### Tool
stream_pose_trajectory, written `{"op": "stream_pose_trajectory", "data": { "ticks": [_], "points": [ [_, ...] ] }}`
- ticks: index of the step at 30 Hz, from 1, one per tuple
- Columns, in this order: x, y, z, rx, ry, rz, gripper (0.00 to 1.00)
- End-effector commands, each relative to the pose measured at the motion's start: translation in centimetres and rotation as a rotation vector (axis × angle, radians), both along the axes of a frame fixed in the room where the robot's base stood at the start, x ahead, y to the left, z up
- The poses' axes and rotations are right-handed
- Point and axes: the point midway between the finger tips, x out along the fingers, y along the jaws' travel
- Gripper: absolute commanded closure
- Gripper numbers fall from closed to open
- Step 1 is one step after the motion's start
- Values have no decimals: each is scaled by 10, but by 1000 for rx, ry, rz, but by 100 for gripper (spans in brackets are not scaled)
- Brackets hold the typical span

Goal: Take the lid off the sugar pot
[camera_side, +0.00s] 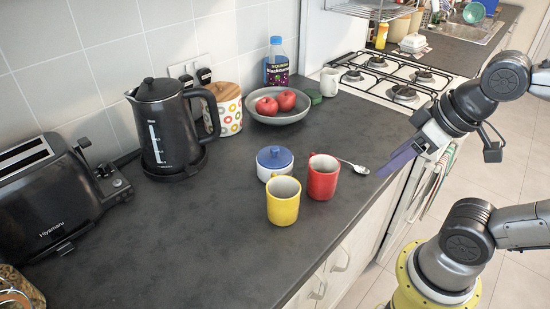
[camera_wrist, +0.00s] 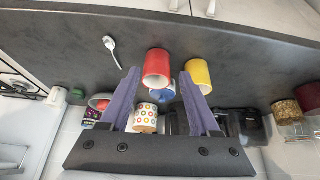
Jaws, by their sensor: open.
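The sugar pot (camera_side: 273,169) is a small white pot on the dark counter. Its blue lid (camera_side: 274,157) with a knob sits on top. It stands behind the yellow mug (camera_side: 283,200) and left of the red mug (camera_side: 323,177). In the wrist view the blue lid (camera_wrist: 166,95) shows between the fingers, partly hidden by the red mug (camera_wrist: 157,68) and yellow mug (camera_wrist: 198,75). My gripper (camera_side: 384,172) is open and empty, at the counter's right front edge, well apart from the pot. Its two purple fingers spread apart in the wrist view (camera_wrist: 158,85).
A spoon (camera_side: 354,166) lies right of the red mug. Behind are a grey bowl (camera_side: 278,117) with red apples, a patterned canister (camera_side: 229,112), a bottle (camera_side: 277,65) and a black kettle (camera_side: 172,130). A toaster (camera_side: 52,200) stands left.

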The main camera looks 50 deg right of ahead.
Motion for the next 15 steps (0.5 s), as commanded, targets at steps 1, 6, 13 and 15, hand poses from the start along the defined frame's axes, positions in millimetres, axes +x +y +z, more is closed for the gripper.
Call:
{"op": "stream_pose_trajectory", "data": {
  "ticks": [1,6,13,15],
  "points": [
    [-1,0,-1,-13,7,27,37],
    [1,2,20,-100,14,214,37],
    [46,8,76,-227,71,560,37],
    [65,10,90,-255,96,666,37]
  ]
}}
